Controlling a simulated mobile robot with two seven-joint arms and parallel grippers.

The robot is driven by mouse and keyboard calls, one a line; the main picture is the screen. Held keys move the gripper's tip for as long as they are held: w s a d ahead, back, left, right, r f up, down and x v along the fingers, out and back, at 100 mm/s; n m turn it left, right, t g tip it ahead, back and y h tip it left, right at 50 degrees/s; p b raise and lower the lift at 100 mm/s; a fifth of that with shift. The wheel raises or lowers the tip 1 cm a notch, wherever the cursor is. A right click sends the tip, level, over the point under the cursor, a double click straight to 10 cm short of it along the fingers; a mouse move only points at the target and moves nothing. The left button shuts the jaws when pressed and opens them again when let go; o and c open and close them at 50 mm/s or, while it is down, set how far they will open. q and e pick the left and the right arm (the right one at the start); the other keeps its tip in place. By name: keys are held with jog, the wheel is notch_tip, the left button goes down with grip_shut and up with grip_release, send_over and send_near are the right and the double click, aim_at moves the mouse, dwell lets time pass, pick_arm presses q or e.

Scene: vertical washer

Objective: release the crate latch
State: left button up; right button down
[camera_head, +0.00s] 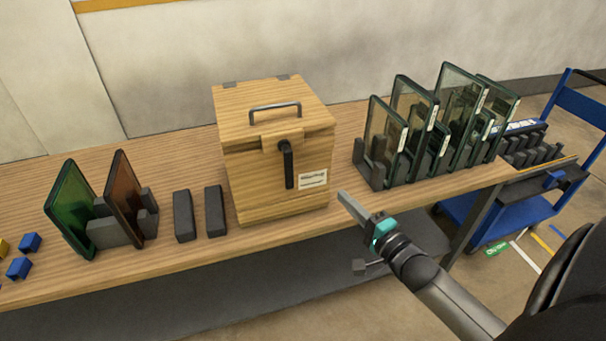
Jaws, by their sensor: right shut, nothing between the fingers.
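The wooden crate (262,185) stands on the table with its lid down. A dark handle (274,107) lies across the top of the lid. The dark latch lever (288,165) hangs roughly vertical on the crate's front, below a wooden tab at the lid's edge. My right gripper (344,200) is in front of the crate, to the right of and below the latch, apart from it. It is shut and empty. My left gripper is not in view.
Glass panels in dark racks (398,170) stand right of the crate. Dark blocks (183,215), a brown panel (124,196) and a green panel (68,207) stand left. Small blue blocks (18,268) lie at far left. A blue cart (535,205) is beyond the wooden table's (180,272) right end.

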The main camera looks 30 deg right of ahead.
aim_at(290, 179)
jog(key=w+a, duration=0.4)
jog(key=w, duration=0.7)
jog(key=shift+b, duration=0.3)
jog(key=shift+w+a+f+m, duration=0.1)
jog(key=shift+a+f+m, duration=0.25)
jog(key=shift+m, duration=0.35)
dwell(0.5)
jog(key=shift+a+m+t, duration=0.3)
jog(key=shift+m, duration=0.1)
jog(key=shift+w+a+f+m, duration=0.1)
jog(key=shift+a+m, duration=0.25)
jog(key=shift+m, duration=0.2)
jog(key=shift+w+a+f+m, duration=0.1)
jog(key=shift+a+m, duration=0.2)
jog(key=shift+m, duration=0.25)
jog(key=a+r+m+h+b, duration=0.2)
jog(key=a+m, duration=0.1)
jog(key=m, duration=0.5)
jog(key=w+a+r+m+t+h+b, duration=0.1)
jog(key=a+r+m+h+b, duration=0.1)
jog(key=m, duration=0.7)
jog(key=shift+w+a+t+h+b, duration=0.3)
jog(key=shift+a+h+b, duration=0.4)
jog(key=shift+a, duration=0.1)
